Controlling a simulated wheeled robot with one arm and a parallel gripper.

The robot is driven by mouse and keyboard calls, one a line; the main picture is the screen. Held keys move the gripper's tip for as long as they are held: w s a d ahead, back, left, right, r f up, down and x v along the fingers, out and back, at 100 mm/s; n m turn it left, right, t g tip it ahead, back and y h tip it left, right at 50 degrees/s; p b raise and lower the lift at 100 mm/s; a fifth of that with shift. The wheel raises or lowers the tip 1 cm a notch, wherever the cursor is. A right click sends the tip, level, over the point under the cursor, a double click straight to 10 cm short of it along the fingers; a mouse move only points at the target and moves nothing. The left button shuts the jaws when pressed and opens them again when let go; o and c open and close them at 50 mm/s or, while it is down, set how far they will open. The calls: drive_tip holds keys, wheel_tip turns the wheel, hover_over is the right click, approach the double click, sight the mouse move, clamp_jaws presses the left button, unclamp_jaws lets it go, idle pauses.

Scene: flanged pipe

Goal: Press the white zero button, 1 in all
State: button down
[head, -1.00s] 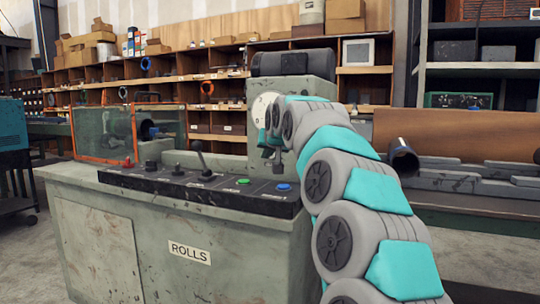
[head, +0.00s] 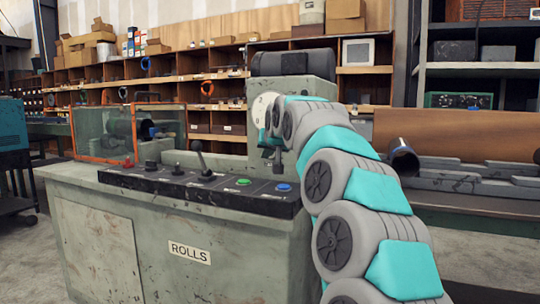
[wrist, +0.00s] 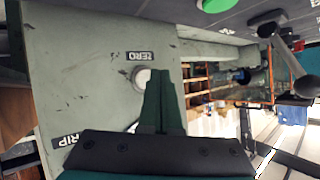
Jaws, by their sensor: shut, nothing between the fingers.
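The white zero button (wrist: 142,78) shows in the wrist view as a small round white cap on the grey-green panel, beside a dark label reading ZERO (wrist: 140,56). My gripper (wrist: 160,72) is shut and empty. Its fingertips lie over the right edge of the button in the wrist view, hiding part of it. I cannot tell whether they touch it. In the head view the button cannot be made out; my arm reaches up to the machine's upright housing (head: 317,66) near a white dial (head: 263,106).
A label ending in RIP (wrist: 66,140) is on the same panel. Below the housing, the black control strip (head: 220,191) carries a lever (head: 198,158), a green button (head: 243,182) and a blue button (head: 284,187). A glazed guard with an orange frame (head: 72,135) stands left.

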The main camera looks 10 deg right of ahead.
drive_tip(key=shift+w, duration=0.1)
drive_tip(key=shift+w+d+p, duration=0.25)
drive_tip(key=shift+p, duration=0.1)
drive_tip(key=shift+w+d+p, duration=0.25)
drive_tip(key=shift+w+p, duration=0.1)
idle(0.9)
idle(0.3)
drive_tip(key=shift+s+a+f+b, duration=0.15)
drive_tip(key=shift+s+a+b, duration=0.2)
drive_tip(key=shift+s+b, duration=0.15)
drive_tip(key=shift+s+a, duration=0.15)
drive_tip(key=shift+s, duration=0.1)
drive_tip(key=shift+s+a+b, duration=0.7)
drive_tip(key=shift+s+a, duration=0.05)
drive_tip(key=shift+s, duration=0.25)
drive_tip(key=shift+s+a+b, duration=0.7)
drive_tip(key=shift+s, duration=0.25)
